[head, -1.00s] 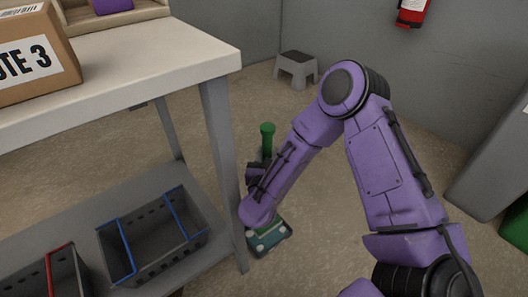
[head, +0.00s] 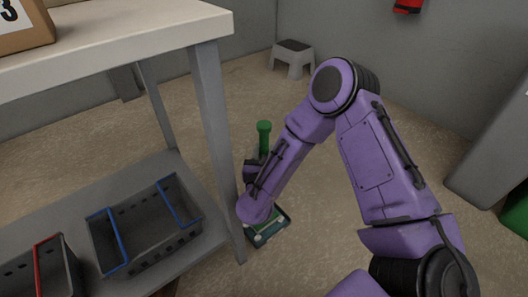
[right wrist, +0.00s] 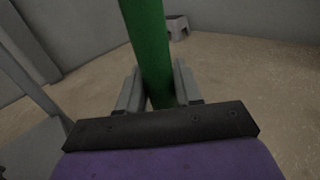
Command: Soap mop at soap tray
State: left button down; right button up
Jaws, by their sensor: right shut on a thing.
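The mop's green handle (head: 264,135) stands up behind my right arm in the head view. My right gripper (right wrist: 159,95) is shut on this handle, which rises between its two fingers in the right wrist view (right wrist: 148,45). Low on the floor, below my right wrist, is a dark green tray (head: 268,228) with pale spots, which looks like the soap tray. The mop's head is hidden behind my arm, so I cannot tell whether it touches the tray. My left gripper is not in view.
A table with a grey leg (head: 215,130) stands just left of the tray. Its lower shelf holds a dark crate with blue bars (head: 150,245) and one with a red bar (head: 38,285). A grey step stool (head: 293,58) stands behind.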

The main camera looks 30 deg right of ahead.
aim_at(263, 138)
jog(key=shift+f+b, duration=0.55)
jog(key=shift+f, duration=0.05)
dwell(0.9)
dwell(0.5)
notch_tip(263, 138, up, 4)
jog(key=p, duration=0.3)
jog(key=shift+f, duration=0.25)
notch_tip(263, 138, up, 5)
jog(key=p, duration=0.3)
jog(key=shift+f+p, duration=0.15)
jog(key=shift+p, duration=0.15)
jog(key=shift+f, duration=0.1)
